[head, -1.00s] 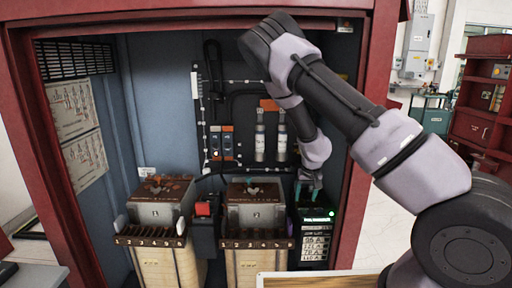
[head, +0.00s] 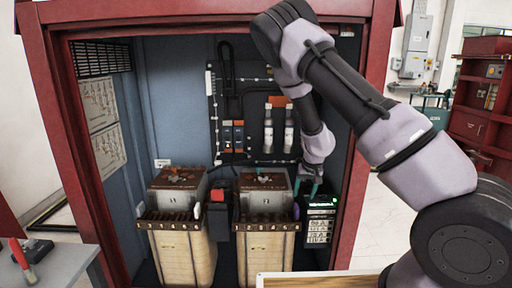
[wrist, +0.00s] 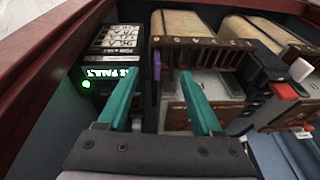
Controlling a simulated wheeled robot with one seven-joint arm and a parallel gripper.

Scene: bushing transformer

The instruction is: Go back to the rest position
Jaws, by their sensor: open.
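My gripper (head: 309,187) is inside the red cabinet (head: 372,130), at its right side. In the wrist view its two green fingers (wrist: 160,100) are spread apart with nothing held between them. In the head view the gripper is above and beside a black meter box (head: 320,222) with a lit green display. In the wrist view the meter box (wrist: 112,45) is beyond the left finger. The right transformer (head: 266,215) stands left of the gripper, and its terminal row (wrist: 205,55) shows ahead of the fingers.
A left transformer (head: 178,220) and a black unit with a red top (head: 219,210) stand inside the cabinet. Fuses (head: 268,130) hang on the back panel. A grey table (head: 50,268) is at lower left, and a wooden-edged board (head: 320,279) is at the bottom. Open floor lies to the right.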

